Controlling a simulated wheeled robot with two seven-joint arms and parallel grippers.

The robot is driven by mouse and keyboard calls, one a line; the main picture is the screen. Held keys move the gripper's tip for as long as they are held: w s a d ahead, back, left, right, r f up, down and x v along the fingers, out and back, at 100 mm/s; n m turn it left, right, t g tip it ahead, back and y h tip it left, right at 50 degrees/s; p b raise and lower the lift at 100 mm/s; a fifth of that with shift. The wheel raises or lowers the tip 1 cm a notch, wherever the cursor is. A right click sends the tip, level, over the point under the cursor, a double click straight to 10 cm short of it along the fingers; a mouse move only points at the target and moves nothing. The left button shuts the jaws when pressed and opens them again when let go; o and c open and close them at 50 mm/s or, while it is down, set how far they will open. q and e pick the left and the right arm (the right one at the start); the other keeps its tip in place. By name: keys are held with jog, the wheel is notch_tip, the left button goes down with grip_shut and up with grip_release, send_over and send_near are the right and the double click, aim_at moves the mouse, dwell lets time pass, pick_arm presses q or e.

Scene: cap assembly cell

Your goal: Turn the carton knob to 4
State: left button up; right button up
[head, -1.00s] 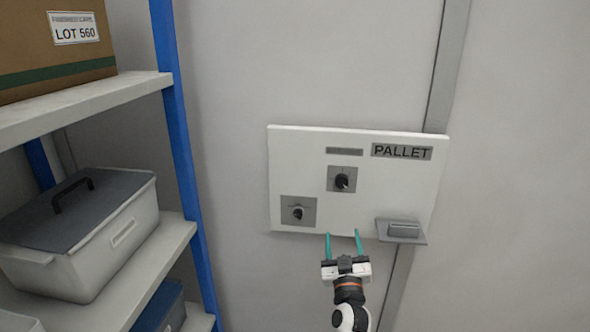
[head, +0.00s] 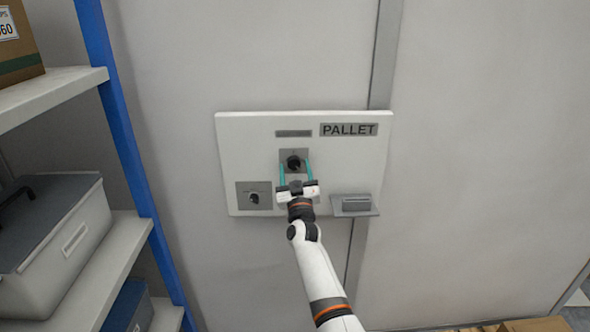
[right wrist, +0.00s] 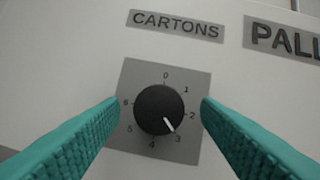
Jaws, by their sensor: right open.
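The carton knob (head: 293,162) is a round black dial on a grey square plate on the white wall panel. In the right wrist view the knob (right wrist: 158,109) sits under the CARTONS label (right wrist: 176,25), and its white mark points at 3. The 4 (right wrist: 152,144) is printed at the lower left of the dial. My right gripper (head: 295,170) is open, with its teal fingers on either side of the knob. In the right wrist view the fingers (right wrist: 160,112) appear apart from the knob. My left gripper is not in view.
The panel (head: 360,165) also carries a second knob (head: 254,198) at lower left, a PALLET label (head: 349,130) and a grey bracket-like fitting (head: 355,204) at lower right. A shelf with a blue post (head: 118,130) and a lidded bin (head: 70,235) stands at the left.

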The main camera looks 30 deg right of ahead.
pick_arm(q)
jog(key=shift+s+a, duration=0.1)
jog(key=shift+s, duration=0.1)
pick_arm(e)
jog(key=shift+w, duration=0.15)
jog(key=shift+c, duration=0.9)
jog(key=c, duration=0.8)
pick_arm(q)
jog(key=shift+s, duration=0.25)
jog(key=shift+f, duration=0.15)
pick_arm(e)
jog(key=shift+m, duration=0.5)
jog(key=shift+a+m+g+h+b, duration=0.1)
jog(key=shift+m+g+h+b, duration=0.3)
jog(key=shift+m+h, duration=0.4)
jog(key=m+g+h, duration=0.1)
jog(key=m, duration=0.3)
jog(key=shift+a, duration=0.1)
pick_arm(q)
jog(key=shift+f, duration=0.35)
pick_arm(e)
jog(key=m+g+h, duration=0.1)
jog(key=m, duration=0.2)
jog(key=m+g+h, duration=0.1)
jog(key=m, duration=0.1)
jog(key=shift+w+a+m+g, duration=0.1)
jog(key=shift+w+m+g, duration=0.05)
jog(key=shift+m+g, duration=0.2)
jog(key=shift+m, duration=0.35)
